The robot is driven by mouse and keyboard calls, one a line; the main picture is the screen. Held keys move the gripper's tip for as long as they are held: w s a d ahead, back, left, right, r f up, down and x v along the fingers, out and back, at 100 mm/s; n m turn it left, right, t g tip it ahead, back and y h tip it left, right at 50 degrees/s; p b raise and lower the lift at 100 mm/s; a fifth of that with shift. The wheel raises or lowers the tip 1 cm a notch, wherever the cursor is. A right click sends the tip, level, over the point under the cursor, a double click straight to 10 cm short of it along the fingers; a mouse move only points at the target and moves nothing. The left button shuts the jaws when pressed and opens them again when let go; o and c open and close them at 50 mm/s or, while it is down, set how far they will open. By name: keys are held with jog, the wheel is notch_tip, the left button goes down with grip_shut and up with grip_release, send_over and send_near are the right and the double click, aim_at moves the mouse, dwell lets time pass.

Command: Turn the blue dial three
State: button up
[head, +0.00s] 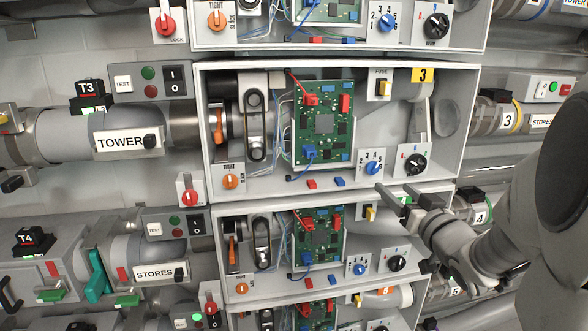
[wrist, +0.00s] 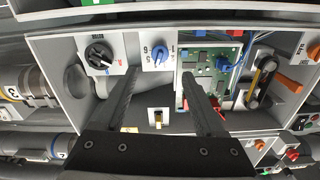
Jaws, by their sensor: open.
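Panel box three (head: 330,63), with a yellow 3 label (head: 422,75), is in the middle of the head view. Its blue dial (head: 373,168) sits on a white numbered plate at the box's lower right; which number it points to is too small to tell. The upside-down wrist view shows the blue dial (wrist: 160,53) between and beyond my fingertips. My gripper (head: 393,188) is open and empty, in front of the box, just below and right of the dial in the head view. My fingers in the wrist view (wrist: 160,73) look apart from the dial.
A black dial (head: 415,163) is right of the blue one. Red and blue buttons (head: 324,183) lie on the ledge to its left. A circuit board (head: 323,122) is inside the box. Similar boxes with blue dials are above (head: 387,22) and below (head: 360,268).

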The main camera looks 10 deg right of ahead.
aim_at(375, 170)
jog(key=w, duration=0.9)
jog(key=shift+w+a, duration=0.15)
jog(key=shift+a, duration=0.05)
grip_shut()
